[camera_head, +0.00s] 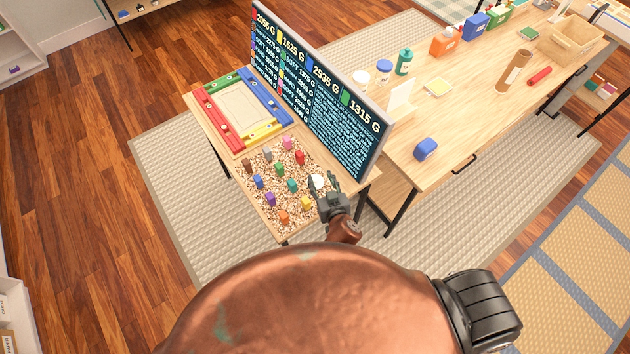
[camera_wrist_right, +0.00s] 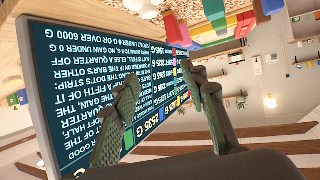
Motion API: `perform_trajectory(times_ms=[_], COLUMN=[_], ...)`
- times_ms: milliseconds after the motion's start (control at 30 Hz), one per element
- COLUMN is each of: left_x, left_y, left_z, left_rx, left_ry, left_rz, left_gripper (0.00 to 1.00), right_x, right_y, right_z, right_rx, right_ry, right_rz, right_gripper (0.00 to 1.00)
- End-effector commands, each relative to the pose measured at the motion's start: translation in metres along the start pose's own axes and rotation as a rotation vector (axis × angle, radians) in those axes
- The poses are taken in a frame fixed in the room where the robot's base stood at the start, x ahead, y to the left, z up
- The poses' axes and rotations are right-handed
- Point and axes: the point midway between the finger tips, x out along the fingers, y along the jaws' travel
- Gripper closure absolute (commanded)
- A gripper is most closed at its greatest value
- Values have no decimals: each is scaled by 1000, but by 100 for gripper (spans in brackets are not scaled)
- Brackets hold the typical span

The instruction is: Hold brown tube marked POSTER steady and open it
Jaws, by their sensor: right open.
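My left gripper is not in view.
The dark screen (camera_head: 325,100) stands between the small table and the long desk (camera_head: 455,120). Several coloured pieces sit on the speckled board (camera_head: 268,181).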

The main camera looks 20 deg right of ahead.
Motion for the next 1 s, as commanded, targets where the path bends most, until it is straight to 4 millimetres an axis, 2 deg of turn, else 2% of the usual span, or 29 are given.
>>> perform_trajectory(times_ms=[433,533,767,1000], left_x=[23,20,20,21], left_y=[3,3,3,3], left_z=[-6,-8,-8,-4], left_rx=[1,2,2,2], left_ry=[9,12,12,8], left_rz=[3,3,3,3], left_gripper=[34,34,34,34], right_x=[33,48,63,97], right_y=[-3,-4,-3,-2], right_z=[78,71,71,71], right_rx=[-2,-3,-2,-4], right_ry=[1,5,4,3], right_rz=[-6,-8,-6,-5], right_gripper=[60,60,60,60])
